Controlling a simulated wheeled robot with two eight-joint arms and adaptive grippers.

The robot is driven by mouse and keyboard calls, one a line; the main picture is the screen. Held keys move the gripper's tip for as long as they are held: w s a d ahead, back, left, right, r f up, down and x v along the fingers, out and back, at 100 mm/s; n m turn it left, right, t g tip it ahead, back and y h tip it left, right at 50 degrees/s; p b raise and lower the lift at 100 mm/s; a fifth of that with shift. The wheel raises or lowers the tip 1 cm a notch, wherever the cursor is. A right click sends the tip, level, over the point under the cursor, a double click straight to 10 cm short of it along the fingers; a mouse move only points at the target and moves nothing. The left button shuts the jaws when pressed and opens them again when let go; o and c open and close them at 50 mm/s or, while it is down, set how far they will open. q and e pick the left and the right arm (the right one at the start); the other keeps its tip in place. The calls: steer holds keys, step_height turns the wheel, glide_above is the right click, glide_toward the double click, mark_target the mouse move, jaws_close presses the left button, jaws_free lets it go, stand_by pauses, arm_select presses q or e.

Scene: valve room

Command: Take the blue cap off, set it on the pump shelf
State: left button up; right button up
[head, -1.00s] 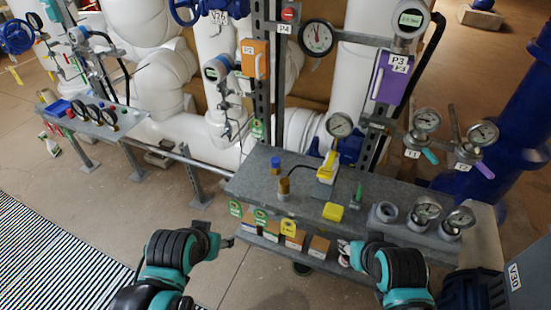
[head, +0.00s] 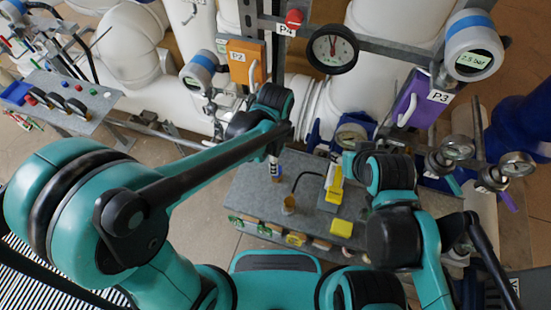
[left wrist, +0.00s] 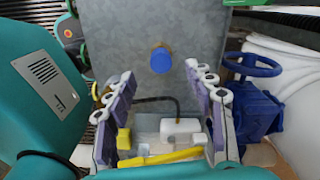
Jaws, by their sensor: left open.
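The blue cap (left wrist: 160,60) sits on a small brass fitting on a grey metal shelf (left wrist: 120,28). The shelf also shows in the head view (head: 252,190). My left gripper (head: 274,168) hangs over the far left part of that shelf in the head view and hides the cap there. In the left wrist view my left gripper (left wrist: 158,73) is open and empty, with the cap in line with the gap between its fingertips. Whether they touch it I cannot tell. My right arm reaches over the shelf's right side; its gripper is hidden behind its own links.
A brass cup (head: 287,205), a yellow-and-white device (head: 333,185) and a yellow block (head: 341,228) stand on the shelf. Gauges (head: 332,50) and pipes rise behind it. A second grey shelf (head: 95,103) with several gauges stands at the left. A blue valve wheel (left wrist: 252,65) is beside the left gripper.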

arm_select(q)
step_height(320, 180, down, 7)
steer(key=shift+r+b, duration=0.15)
steer(key=shift+b, duration=1.1)
arm_select(e)
step_height(320, 180, down, 3)
steer(key=shift+r, duration=0.15)
arm_select(q)
steer(key=shift+c, duration=0.4)
steer(key=c, duration=0.8)
